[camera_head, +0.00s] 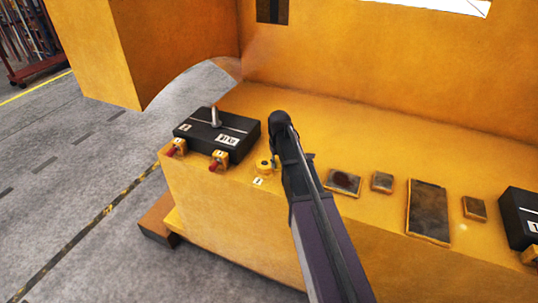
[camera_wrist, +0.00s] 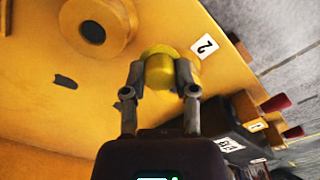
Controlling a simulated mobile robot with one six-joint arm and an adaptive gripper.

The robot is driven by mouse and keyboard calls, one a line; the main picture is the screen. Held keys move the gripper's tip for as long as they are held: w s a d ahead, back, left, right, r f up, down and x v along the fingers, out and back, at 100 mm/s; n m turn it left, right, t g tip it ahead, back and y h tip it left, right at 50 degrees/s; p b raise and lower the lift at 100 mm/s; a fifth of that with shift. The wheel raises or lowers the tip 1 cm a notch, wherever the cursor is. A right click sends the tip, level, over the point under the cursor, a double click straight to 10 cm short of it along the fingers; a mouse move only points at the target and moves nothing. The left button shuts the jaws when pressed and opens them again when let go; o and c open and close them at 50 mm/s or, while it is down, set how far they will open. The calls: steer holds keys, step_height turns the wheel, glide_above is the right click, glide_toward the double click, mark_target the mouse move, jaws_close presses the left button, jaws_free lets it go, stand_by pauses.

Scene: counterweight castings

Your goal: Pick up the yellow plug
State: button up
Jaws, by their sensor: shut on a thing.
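The yellow plug (camera_wrist: 158,68) is a short round yellow piece, in the wrist view between my two fingers. My gripper (camera_wrist: 160,82) is shut on it, one finger on each side. In the head view the yellow plug (camera_head: 264,166) shows just left of my gripper (camera_head: 275,165), by the front edge of the yellow casting (camera_head: 400,120). My arm hides part of that spot. I cannot tell whether the plug touches the surface under it.
A black box (camera_head: 218,135) with red-tipped yellow fittings stands to the left. Several dark plates, one a large plate (camera_head: 429,210), lie to the right. Another black box (camera_head: 520,215) is at the right edge. A yellow ring (camera_wrist: 95,28) and a label "2" (camera_wrist: 204,46) are near the plug.

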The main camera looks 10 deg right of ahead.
steer(key=s+d, duration=0.3)
steer(key=s, duration=0.3)
steer(key=shift+s+r, duration=0.35)
steer(key=shift+f, duration=0.25)
stand_by(0.3)
steer(key=shift+s, duration=0.1)
